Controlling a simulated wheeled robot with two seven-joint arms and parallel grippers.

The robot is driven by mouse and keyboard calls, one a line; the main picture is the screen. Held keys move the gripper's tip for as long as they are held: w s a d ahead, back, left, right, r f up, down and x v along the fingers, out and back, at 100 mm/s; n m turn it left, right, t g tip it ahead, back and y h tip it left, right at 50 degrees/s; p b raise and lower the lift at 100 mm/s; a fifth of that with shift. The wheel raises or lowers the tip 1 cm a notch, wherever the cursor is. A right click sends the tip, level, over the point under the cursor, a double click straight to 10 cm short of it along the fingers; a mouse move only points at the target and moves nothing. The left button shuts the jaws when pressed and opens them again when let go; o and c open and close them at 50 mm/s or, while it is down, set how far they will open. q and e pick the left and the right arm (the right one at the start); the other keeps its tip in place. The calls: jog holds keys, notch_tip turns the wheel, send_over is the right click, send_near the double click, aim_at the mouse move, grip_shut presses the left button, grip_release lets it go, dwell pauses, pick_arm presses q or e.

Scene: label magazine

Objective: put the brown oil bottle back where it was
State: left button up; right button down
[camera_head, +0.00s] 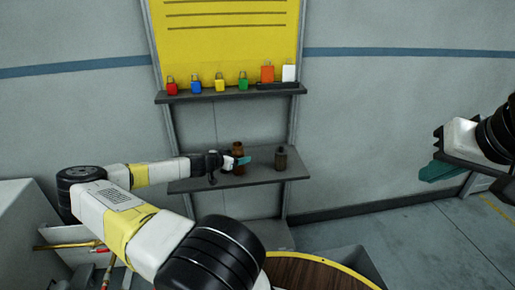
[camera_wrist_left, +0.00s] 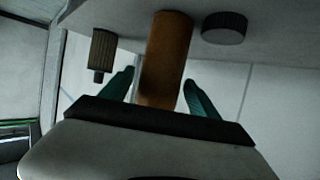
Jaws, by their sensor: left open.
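The brown oil bottle (camera_head: 238,150) is upright at the lower shelf, left of a dark grey-olive bottle (camera_head: 281,158). My left gripper (camera_head: 241,161) reaches in from the left at the brown bottle. In the left wrist view, which looks upside down, the brown bottle (camera_wrist_left: 167,55) stands between the two teal fingers of my left gripper (camera_wrist_left: 160,88), which are apart. Its neck is hidden by the gripper body. I cannot tell whether its base fully touches the shelf. My right gripper (camera_head: 440,171) is far right, away from the shelf; its jaw gap is unclear.
The lower shelf (camera_head: 260,176) also bears a low dark round piece (camera_wrist_left: 224,28). Above, an upper shelf (camera_head: 230,94) holds several coloured padlocks under a yellow board (camera_head: 228,40). A round wooden-topped table (camera_head: 310,275) is at the front. Open floor lies to the right.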

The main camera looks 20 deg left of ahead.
pick_arm(q)
jog(key=v, duration=0.9)
jog(key=s+d+r+m+g+h, duration=0.15)
jog(key=d+g, duration=0.25)
jog(key=d, duration=0.5)
jog(key=s+d+r+m+g+h, duration=0.1)
jog(key=s+d+m+g, duration=0.25)
jog(key=d, duration=0.65)
jog(key=s+d+r+n+y, duration=0.1)
jog(key=s+d+r+n, duration=0.2)
jog(key=s+r, duration=0.7)
jog(key=s+d+r+n+y, duration=0.2)
jog(key=s+d+r+n, duration=0.2)
jog(key=r, duration=1.4)
jog(key=s+d, duration=0.3)
jog(key=s, duration=0.4)
jog(key=shift+s+r+t, duration=0.15)
jog(key=shift+t, duration=0.2)
